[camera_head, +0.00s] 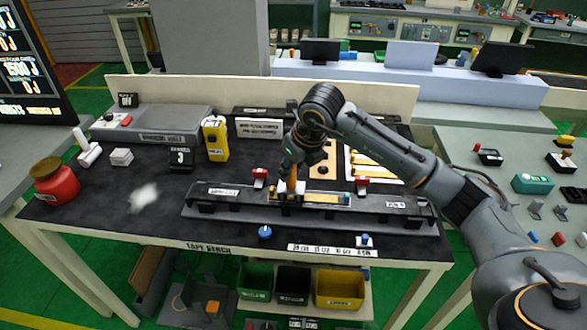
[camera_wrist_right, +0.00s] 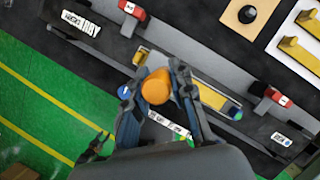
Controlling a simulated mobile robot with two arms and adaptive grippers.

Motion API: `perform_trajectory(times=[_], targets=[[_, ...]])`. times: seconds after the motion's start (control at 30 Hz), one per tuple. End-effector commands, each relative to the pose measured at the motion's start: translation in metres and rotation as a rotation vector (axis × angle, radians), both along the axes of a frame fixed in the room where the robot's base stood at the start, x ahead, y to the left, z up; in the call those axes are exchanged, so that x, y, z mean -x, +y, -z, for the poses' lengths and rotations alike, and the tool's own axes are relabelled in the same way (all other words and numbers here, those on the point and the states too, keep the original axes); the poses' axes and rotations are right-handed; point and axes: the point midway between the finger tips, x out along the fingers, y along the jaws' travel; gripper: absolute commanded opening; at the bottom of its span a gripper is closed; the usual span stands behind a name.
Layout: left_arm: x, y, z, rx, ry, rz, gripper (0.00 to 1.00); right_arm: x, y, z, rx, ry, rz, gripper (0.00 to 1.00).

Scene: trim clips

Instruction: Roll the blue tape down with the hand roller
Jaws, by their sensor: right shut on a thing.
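My right gripper (camera_head: 291,176) is above the long dark fixture (camera_head: 225,205) on the bench. It is shut on an orange-handled tool that looks like the hand roller (camera_wrist_right: 156,87); the round orange end shows between the fingers in the right wrist view. The tool's lower end is at the left part of a yellow strip (camera_head: 322,198) lying in the fixture. I cannot tell whether it touches. A small blue piece (camera_wrist_right: 235,112), perhaps the blue tape, shows at the strip's right end. The rest of the tape cannot be made out. My left gripper is out of view.
Red clamps (camera_head: 260,177) (camera_head: 362,185) stand behind the fixture. A blue knob-like thing (camera_head: 265,232) is near the front edge. A yellow device (camera_head: 215,138), a red pot (camera_head: 57,183) and a white wad (camera_head: 144,195) are to the left. The front left of the bench is mostly clear.

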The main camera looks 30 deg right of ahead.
Motion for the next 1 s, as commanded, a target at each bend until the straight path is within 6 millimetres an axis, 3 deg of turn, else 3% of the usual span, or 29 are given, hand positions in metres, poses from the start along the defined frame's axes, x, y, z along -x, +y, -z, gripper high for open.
perform_trajectory(times=[0.43, 1.0], targets=[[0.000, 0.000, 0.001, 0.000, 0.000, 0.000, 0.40, 0.003, -0.001, 0.006, 0.004, 0.013, 0.000, 0.00], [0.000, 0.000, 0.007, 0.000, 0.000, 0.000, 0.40, 0.013, -0.018, 0.007, 0.004, 0.013, 0.000, 0.00]])
